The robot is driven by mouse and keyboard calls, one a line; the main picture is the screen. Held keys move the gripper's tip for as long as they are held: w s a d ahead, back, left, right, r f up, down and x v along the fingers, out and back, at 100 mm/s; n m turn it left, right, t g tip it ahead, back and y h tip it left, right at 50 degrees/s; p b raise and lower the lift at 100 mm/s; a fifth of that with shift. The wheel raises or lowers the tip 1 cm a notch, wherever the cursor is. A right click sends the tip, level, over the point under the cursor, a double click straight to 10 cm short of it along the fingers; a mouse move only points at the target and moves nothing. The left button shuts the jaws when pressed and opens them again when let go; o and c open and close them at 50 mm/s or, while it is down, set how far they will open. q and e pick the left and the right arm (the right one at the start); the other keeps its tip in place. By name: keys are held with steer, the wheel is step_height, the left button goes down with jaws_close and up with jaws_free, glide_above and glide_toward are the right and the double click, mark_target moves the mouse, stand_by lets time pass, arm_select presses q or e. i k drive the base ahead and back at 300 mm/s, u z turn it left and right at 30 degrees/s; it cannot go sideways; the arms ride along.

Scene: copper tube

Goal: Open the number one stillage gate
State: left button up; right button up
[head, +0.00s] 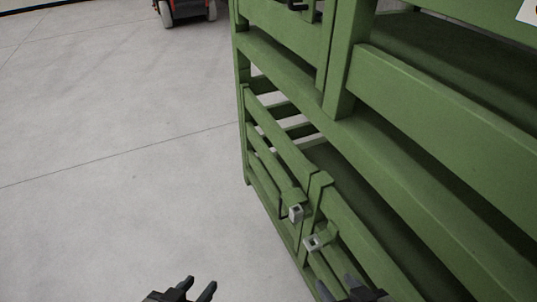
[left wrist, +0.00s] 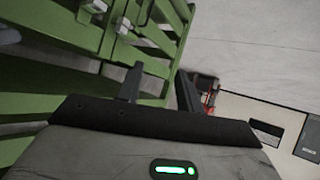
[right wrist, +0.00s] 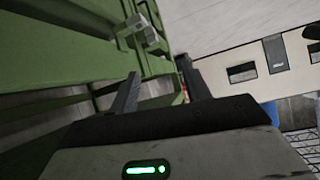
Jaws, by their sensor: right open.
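The green stillage (head: 440,180) fills the right of the head view. Its lower front has a left gate (head: 270,135) and a right gate (head: 350,225), both of which look shut. A grey metal latch (head: 296,213) sits on the left gate's edge and another latch (head: 312,242) on the right gate's edge. I cannot tell which gate is number one. My left gripper (head: 198,288) is open and empty, over floor left of the stillage. My right gripper (head: 338,287) is open and empty, below the right latch in the picture. Latches also show in the left wrist view (left wrist: 122,26) and right wrist view (right wrist: 136,24).
An upper gate (head: 285,25) is partly in view above. A white label (head: 528,12) is cut off at the top right. A red wheeled vehicle (head: 185,10) stands far back. The grey floor (head: 110,150) on the left is clear.

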mark_target(292, 199)
steer(key=i, duration=0.1)
steer(key=z, duration=0.55)
steer(key=k, duration=1.25)
steer(key=u, duration=0.4)
steer(key=i, duration=1.6)
steer(key=z, duration=0.75)
